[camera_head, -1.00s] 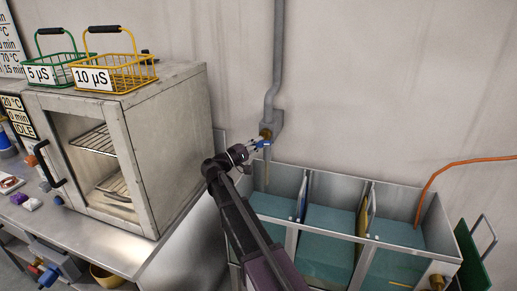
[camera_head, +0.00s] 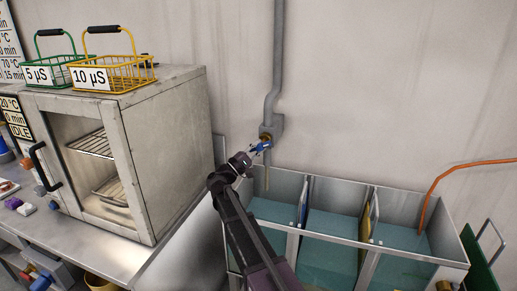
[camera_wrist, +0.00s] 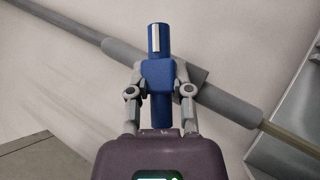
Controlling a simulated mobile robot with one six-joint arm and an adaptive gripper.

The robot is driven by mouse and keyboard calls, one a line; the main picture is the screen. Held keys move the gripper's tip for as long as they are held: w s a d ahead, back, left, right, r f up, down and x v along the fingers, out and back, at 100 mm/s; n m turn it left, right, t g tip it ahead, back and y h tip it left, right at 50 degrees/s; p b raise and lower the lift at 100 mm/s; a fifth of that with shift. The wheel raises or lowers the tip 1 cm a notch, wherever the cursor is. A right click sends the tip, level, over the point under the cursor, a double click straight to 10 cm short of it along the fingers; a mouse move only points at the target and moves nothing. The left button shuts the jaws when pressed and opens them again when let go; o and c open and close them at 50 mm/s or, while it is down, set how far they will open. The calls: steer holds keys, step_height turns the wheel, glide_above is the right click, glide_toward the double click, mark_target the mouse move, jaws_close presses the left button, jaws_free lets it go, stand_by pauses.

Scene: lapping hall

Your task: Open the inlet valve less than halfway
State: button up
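The inlet valve has a blue handle (camera_head: 261,147) on the grey wall pipe, above the left end of the tank. In the wrist view the blue handle (camera_wrist: 158,75) has a white stripe on its upper arm and stands upright in the picture, at a steep angle across the slanting pipe. My gripper (camera_head: 252,152) is at the handle. In the wrist view my gripper's fingers (camera_wrist: 160,76) flank the handle's wide middle and appear to touch it on both sides. The valve body is partly hidden behind the handle.
The tank (camera_head: 318,224) holds several compartments of bluish liquid below the valve. A metal oven (camera_head: 165,150) stands to the left on a bench, with a green basket (camera_head: 62,72) and a yellow basket (camera_head: 125,75) on top. An orange hose (camera_head: 450,176) enters the tank at right.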

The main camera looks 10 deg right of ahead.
steer(key=o, duration=0.3)
steer(key=shift+r+m+g+p, duration=0.15)
steer(key=shift+m+g+p, duration=0.15)
steer(key=shift+m+p, duration=0.15)
